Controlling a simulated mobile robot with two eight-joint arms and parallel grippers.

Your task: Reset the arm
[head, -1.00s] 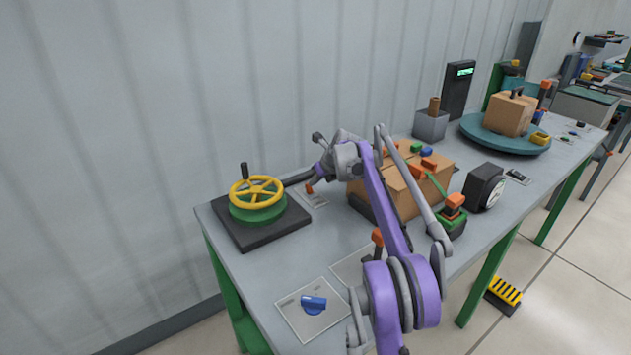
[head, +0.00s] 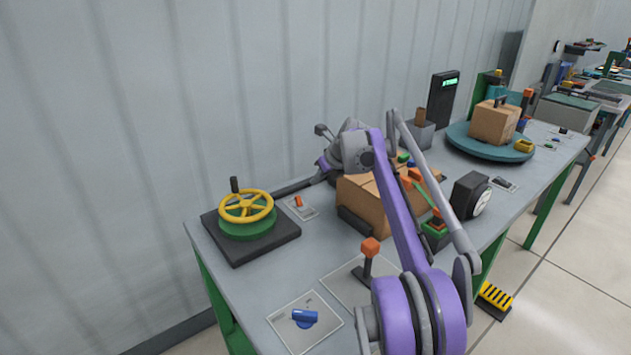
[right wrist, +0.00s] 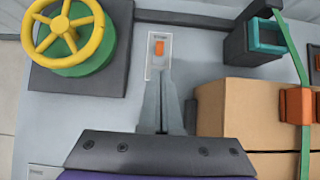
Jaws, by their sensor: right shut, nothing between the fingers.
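My right arm (head: 392,185) is purple and grey and reaches over the bench from the lower right in the head view. Its wrist is above the back of the cardboard box, and the fingertips are hard to make out there. In the right wrist view my right gripper (right wrist: 160,85) is shut and empty, its fingers pointing toward a small plate with an orange rocker switch (right wrist: 159,47). The same orange switch (head: 298,202) shows in the head view, left of the wrist and apart from it. My left gripper is not in view.
A yellow handwheel (head: 246,207) stands at the bench's left end. The cardboard box (head: 362,203) lies under my arm. An orange-topped lever (head: 370,248), a blue knob (head: 304,318) and a gauge (head: 470,197) are near the front. A turntable (head: 463,143) carries another box.

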